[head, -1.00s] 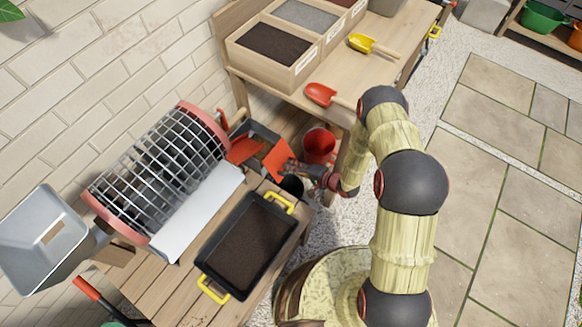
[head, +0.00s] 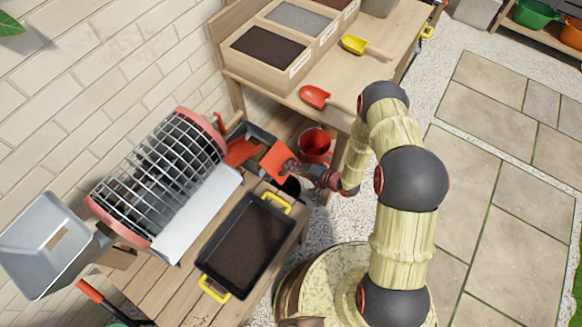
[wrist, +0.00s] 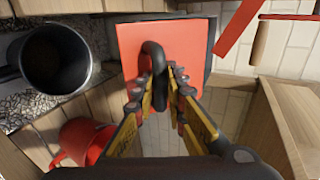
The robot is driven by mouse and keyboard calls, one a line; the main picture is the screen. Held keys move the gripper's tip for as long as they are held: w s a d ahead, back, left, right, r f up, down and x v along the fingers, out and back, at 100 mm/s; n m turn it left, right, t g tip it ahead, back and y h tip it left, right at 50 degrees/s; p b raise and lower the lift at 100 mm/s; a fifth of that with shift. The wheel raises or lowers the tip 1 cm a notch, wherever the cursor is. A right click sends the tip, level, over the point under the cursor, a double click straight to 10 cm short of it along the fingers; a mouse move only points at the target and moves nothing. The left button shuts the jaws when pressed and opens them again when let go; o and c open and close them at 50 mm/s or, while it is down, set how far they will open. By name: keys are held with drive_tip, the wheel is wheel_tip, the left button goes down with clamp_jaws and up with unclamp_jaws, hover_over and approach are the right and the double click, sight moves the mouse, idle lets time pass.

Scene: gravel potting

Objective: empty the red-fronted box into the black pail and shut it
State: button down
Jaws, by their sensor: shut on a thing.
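The red-fronted box (head: 278,162) is beside the right end of the mesh drum, its red front facing my gripper. The front fills the upper middle of the wrist view (wrist: 128,50), with a black loop handle (wrist: 155,52) on it. My gripper (head: 312,174) is shut on this handle, and its fingers show around it in the wrist view (wrist: 160,88). The black pail (head: 292,187) is low beside the bench, partly hidden under the box front and gripper. In the wrist view the pail (wrist: 58,62) is at left, dark inside.
A red pail (head: 316,145) stands behind my gripper. The mesh drum (head: 160,175) and a black tray of soil with yellow handles (head: 245,245) are on the slatted bench. A potting table (head: 330,75) with soil bins and scoops stands behind. Paving at right is clear.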

drive_tip(key=shift+w+a+r, duration=0.15)
drive_tip(key=shift+a+r, duration=0.05)
drive_tip(key=shift+w+r+p, duration=0.2)
drive_tip(key=shift+r+p, duration=0.25)
drive_tip(key=shift+r, duration=0.25)
drive_tip(key=shift+w+r+p, duration=0.15)
drive_tip(key=shift+r+p, duration=0.3)
drive_tip(key=shift+r, duration=0.2)
drive_tip(key=shift+d+f, duration=0.1)
drive_tip(key=shift+d, duration=0.1)
drive_tip(key=shift+f, duration=0.15)
drive_tip(key=shift+f+b, duration=0.65)
drive_tip(key=shift+f, duration=0.05)
drive_tip(key=shift+a+f+b, duration=0.25)
drive_tip(key=shift+f+b, duration=0.55)
drive_tip(key=shift+f, duration=0.35)
drive_tip(key=shift+s+f, duration=0.1)
drive_tip(key=shift+f, duration=0.05)
drive_tip(key=shift+s, duration=0.1)
